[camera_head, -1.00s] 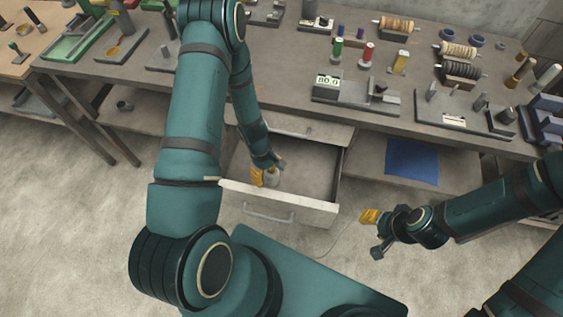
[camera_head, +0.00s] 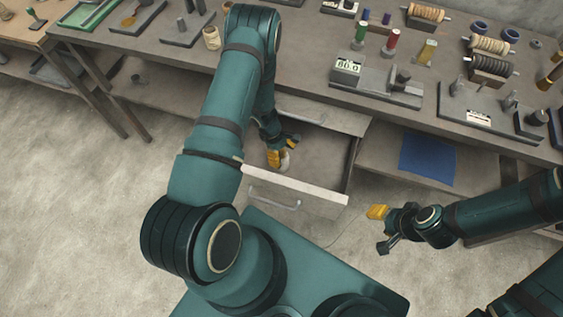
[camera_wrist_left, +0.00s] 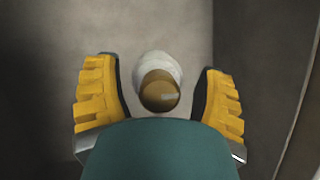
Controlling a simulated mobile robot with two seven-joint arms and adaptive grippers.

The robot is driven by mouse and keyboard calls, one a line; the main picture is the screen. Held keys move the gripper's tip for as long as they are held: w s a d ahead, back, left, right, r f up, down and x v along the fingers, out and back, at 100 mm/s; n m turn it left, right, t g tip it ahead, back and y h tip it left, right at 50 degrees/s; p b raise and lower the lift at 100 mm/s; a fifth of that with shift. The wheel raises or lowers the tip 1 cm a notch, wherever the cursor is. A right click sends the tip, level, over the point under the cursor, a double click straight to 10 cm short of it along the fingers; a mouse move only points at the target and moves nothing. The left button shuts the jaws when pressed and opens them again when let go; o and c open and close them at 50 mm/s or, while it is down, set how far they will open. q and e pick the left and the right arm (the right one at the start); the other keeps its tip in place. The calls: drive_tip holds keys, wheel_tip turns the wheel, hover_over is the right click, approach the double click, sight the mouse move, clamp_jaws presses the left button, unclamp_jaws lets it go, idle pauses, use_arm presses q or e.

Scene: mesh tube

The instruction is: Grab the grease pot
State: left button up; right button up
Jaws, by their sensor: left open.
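The likely grease pot (camera_wrist_left: 160,82), with a round brown top and a whitish lower part, stands in the open drawer. In the head view only a pale bit of it (camera_head: 285,161) shows beside my left gripper (camera_head: 281,151). In the left wrist view, my left gripper (camera_wrist_left: 160,98) is open with its yellow fingers on either side of the pot. Gaps show between the pot and both fingers. My right gripper (camera_head: 380,229) is open and empty, in front of the bench and to the right of the drawer.
The drawer (camera_head: 290,190) is pulled out under the bench (camera_head: 270,85), its walls close around my left gripper. A blue mat (camera_head: 427,160) lies on the lower shelf. Spools, a numbered fixture (camera_head: 347,66) and a cream jar (camera_head: 211,38) stand on the bench top.

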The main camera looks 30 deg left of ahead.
use_arm(q)
drive_tip(key=shift+d+f, duration=0.1)
drive_tip(key=shift+f, duration=0.15)
clamp_jaws()
drive_tip(key=shift+r, duration=0.1)
